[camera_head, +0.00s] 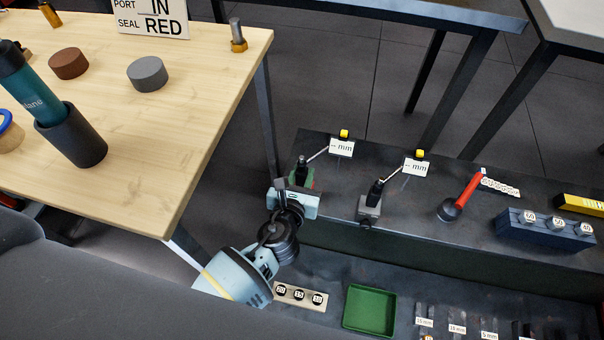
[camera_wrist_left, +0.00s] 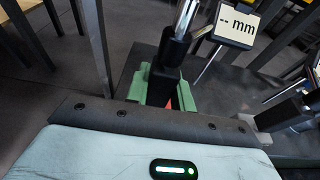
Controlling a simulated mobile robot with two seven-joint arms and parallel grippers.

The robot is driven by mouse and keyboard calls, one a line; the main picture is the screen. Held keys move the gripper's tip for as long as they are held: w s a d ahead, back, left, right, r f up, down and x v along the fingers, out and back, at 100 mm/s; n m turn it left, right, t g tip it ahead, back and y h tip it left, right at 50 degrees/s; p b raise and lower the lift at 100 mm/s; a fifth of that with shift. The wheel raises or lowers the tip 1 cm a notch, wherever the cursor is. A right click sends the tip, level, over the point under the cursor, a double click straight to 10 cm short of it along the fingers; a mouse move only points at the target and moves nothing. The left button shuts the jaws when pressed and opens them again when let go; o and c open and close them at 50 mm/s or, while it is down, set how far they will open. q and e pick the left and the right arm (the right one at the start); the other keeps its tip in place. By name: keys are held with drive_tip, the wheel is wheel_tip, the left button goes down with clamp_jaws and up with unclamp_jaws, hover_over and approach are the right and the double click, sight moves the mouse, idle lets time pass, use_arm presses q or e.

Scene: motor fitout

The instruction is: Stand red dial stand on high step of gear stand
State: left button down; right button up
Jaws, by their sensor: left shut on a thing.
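My left gripper (camera_head: 302,186) is at the left end of the dark gear stand's high step (camera_head: 335,220). It is shut on the red dial stand (camera_head: 302,166), whose black post shows above the fingers. In the left wrist view, the green finger pads of the gripper (camera_wrist_left: 163,90) close around the dial stand's black post (camera_wrist_left: 174,48), with a bit of red (camera_wrist_left: 174,102) low between them. Its base is mostly hidden, so I cannot tell if it touches the step. My right gripper is not in view.
A grey-based dial stand (camera_head: 370,207) stands to the right on the high step. A red-handled tool (camera_head: 461,196) and a blue block (camera_head: 540,232) lie farther right. The low step holds a green tray (camera_head: 370,310) and a numbered block (camera_head: 300,297). A wooden table (camera_head: 190,110) is at left.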

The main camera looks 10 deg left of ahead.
use_arm(q)
drive_tip(key=shift+w+f, duration=0.1)
drive_tip(key=shift+f, duration=0.05)
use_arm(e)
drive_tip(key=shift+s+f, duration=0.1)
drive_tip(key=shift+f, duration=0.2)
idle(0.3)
use_arm(q)
drive_tip(key=c, duration=1.2)
unclamp_jaws()
drive_tip(key=shift+o, duration=0.4)
drive_tip(key=shift+f, duration=0.3)
drive_tip(key=shift+s+r, duration=0.2)
drive_tip(key=shift+s, duration=0.35)
drive_tip(key=p+v, duration=0.1)
drive_tip(key=v, duration=0.5)
drive_tip(key=shift+r, duration=0.1)
drive_tip(key=shift+s+r, duration=0.1)
drive_tip(key=shift+s, duration=0.3)
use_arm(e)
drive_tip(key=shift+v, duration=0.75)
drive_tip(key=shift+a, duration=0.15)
use_arm(q)
drive_tip(key=shift+s, duration=0.1)
